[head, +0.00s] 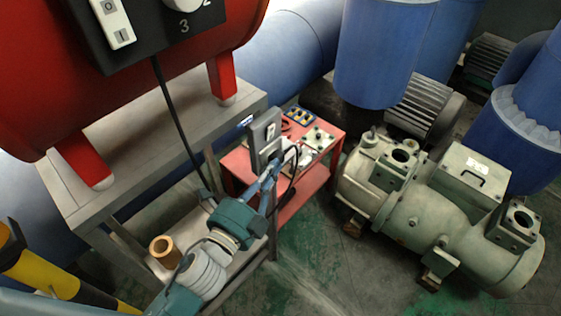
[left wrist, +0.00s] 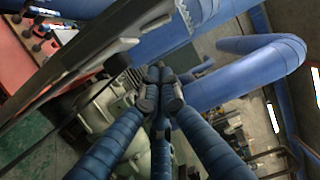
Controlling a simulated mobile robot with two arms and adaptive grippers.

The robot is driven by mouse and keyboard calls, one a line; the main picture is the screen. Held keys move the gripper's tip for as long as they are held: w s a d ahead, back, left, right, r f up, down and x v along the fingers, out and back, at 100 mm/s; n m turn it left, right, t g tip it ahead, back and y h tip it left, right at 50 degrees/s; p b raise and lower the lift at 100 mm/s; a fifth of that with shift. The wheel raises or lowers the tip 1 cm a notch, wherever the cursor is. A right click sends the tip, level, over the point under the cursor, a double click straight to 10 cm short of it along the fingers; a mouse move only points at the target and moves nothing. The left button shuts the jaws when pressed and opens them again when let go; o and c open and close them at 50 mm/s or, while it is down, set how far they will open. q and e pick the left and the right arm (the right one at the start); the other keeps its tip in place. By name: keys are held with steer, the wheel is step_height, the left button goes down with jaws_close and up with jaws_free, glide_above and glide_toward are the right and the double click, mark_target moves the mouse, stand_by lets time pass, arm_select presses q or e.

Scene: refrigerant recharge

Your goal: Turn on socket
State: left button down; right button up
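A grey socket box (head: 262,146) with a light switch on its face stands upright near the corner of the grey metal table in the head view. My left gripper (head: 274,168) is just below and in front of the socket, with its blue fingers pointing up at it. In the left wrist view the fingertips of my left gripper (left wrist: 158,87) come together with nothing visible between them. I cannot tell whether the fingers touch the socket. My right gripper is in neither view.
A red tank with a black switch panel (head: 150,35) stands on the grey table (head: 170,130). A black cable (head: 172,110) hangs down from it. A red cart (head: 312,187) with tools is behind the socket. A green-grey compressor (head: 425,215) is at right.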

arm_select(q)
steer(key=v, duration=0.1)
steer(key=b+v, duration=0.1)
steer(key=v, duration=0.3)
steer(key=shift+s+d, duration=0.2)
steer(key=shift+d, duration=0.05)
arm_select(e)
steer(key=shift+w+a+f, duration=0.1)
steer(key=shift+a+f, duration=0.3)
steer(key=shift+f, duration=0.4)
